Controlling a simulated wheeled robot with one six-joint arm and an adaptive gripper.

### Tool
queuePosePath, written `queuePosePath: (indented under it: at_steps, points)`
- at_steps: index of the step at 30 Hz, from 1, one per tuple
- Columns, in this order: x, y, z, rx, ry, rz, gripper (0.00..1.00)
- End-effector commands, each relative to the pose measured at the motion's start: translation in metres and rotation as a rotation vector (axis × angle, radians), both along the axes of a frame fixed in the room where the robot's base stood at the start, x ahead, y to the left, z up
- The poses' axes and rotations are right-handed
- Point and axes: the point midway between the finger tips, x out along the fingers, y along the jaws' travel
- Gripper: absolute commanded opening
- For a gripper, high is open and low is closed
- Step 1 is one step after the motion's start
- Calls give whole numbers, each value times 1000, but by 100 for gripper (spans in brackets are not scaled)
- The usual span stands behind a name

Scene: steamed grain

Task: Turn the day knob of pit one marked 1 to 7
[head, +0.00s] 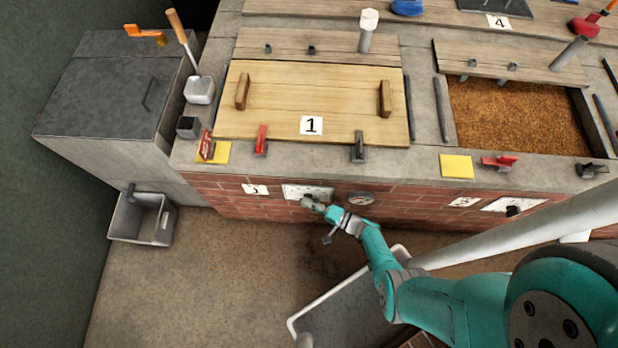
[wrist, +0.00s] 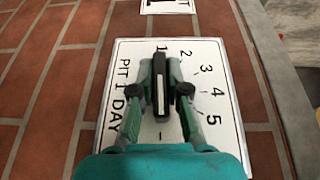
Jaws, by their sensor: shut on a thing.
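In the wrist view the white day plate (wrist: 229,125) reads PIT 1 DAY, with numbers 1 to 5 visible around an arc; the rest is hidden by my gripper. The black day knob (wrist: 160,84) has a pale line along it, in line with the number 1. My gripper (wrist: 160,82) is shut on the knob, one finger on each side. In the head view the day plate (head: 293,189) is on the brick front below pit one, and my gripper (head: 313,203) is at it, covering the knob.
A grey bin (head: 142,217) stands at left. A white rail (head: 330,297) runs near my arm.

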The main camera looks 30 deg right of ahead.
Motion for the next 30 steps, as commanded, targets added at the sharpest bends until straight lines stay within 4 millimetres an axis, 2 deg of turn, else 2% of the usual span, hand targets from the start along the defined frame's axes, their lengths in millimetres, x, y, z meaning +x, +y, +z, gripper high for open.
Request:
queuePosePath:
  at_steps: [1, 23, 24, 26, 27, 30]
  points:
    - [7, -8, 2, 5, -7, -19, 0]
    - [8, -9, 3, 36, -34, -19, 0]
    - [8, -9, 3, 35, -35, -18, 19]
    - [8, -9, 3, 35, -35, -19, 34]
    - [8, -9, 3, 35, -35, -18, 40]
    - [8, -9, 4, 35, -37, -17, 40]
